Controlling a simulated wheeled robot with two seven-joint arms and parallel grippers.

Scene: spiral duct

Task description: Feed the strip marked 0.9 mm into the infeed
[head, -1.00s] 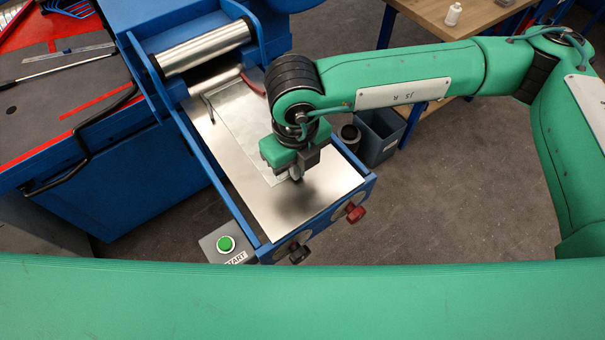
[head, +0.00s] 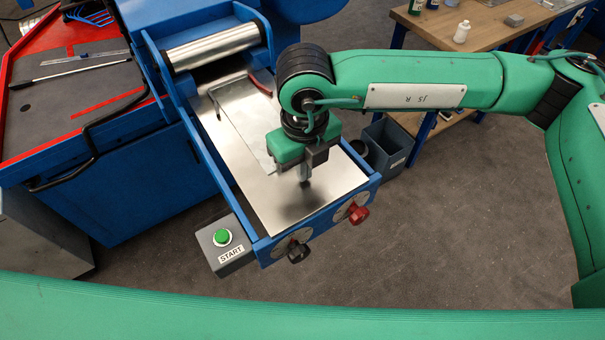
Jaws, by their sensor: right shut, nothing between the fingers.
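A thin grey metal strip (head: 238,118) lies flat on the shiny infeed bed (head: 335,187) of the blue machine, its far part towards the roller (head: 214,47). I cannot read any thickness mark on it. My right gripper (head: 304,182) points down over the bed, just beyond the strip's near end. Its fingers are shut with nothing between them. I cannot tell whether they touch the strip or the bed. The gripper and wrist hide part of the strip's right side. My left gripper is not in view.
A grey box with a green START button (head: 222,237) stands at the bed's near left corner. A black knob (head: 298,252) and a red knob (head: 357,213) are on the bed's front. A red-edged bench (head: 70,80) is left, a wooden table (head: 470,28) at back right.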

